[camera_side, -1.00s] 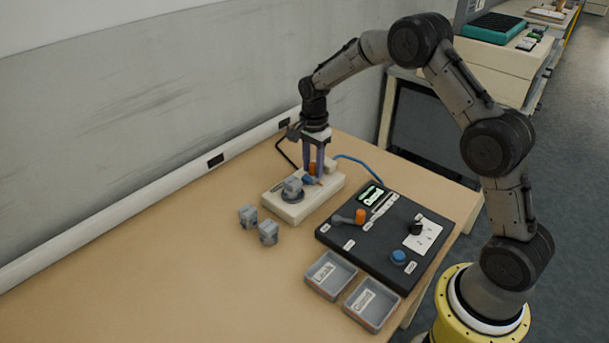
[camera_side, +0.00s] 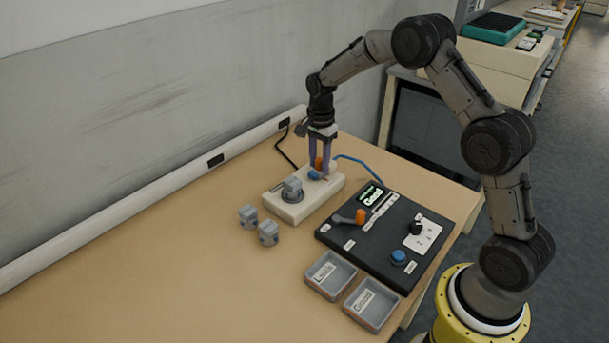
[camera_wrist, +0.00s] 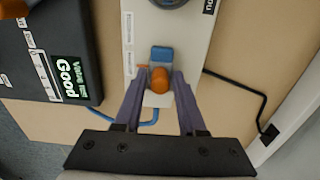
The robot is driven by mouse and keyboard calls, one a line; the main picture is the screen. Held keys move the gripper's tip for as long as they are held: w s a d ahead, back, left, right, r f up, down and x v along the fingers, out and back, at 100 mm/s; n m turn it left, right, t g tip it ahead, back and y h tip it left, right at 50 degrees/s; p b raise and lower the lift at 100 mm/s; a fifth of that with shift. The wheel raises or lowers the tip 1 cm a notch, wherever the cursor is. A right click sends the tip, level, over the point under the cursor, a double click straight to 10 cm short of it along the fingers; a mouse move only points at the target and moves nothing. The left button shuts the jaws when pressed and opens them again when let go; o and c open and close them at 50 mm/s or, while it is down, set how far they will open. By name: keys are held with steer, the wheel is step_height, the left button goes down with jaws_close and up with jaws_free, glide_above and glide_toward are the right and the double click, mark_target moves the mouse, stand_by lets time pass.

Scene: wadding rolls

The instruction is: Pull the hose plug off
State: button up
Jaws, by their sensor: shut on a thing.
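The hose plug, with an orange upright grip (camera_side: 318,163) and a blue body (camera_side: 315,174), is at the far end of the cream fixture block (camera_side: 291,212). My gripper (camera_side: 322,165) points down and is shut on the plug. In the wrist view the purple fingers (camera_wrist: 160,82) stand on either side of the orange grip (camera_wrist: 160,79), with the blue body (camera_wrist: 161,53) just beyond. A blue hose (camera_side: 358,161) runs from behind the plug to the black panel. I cannot tell whether the plug touches the block.
A grey valve (camera_side: 292,187) sits on the block. Two grey valves (camera_side: 248,215) (camera_side: 268,232) stand beside it. The black panel (camera_side: 350,226) has an orange-handled lever, a knob, a blue button and a display (camera_wrist: 69,77) reading "Good". Two labelled grey trays (camera_side: 346,264) (camera_side: 389,315) lie in front.

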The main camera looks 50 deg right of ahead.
mark_target(319, 159)
steer(key=o, duration=0.7)
steer(key=shift+r, duration=0.1)
steer(key=shift+r, duration=3.45)
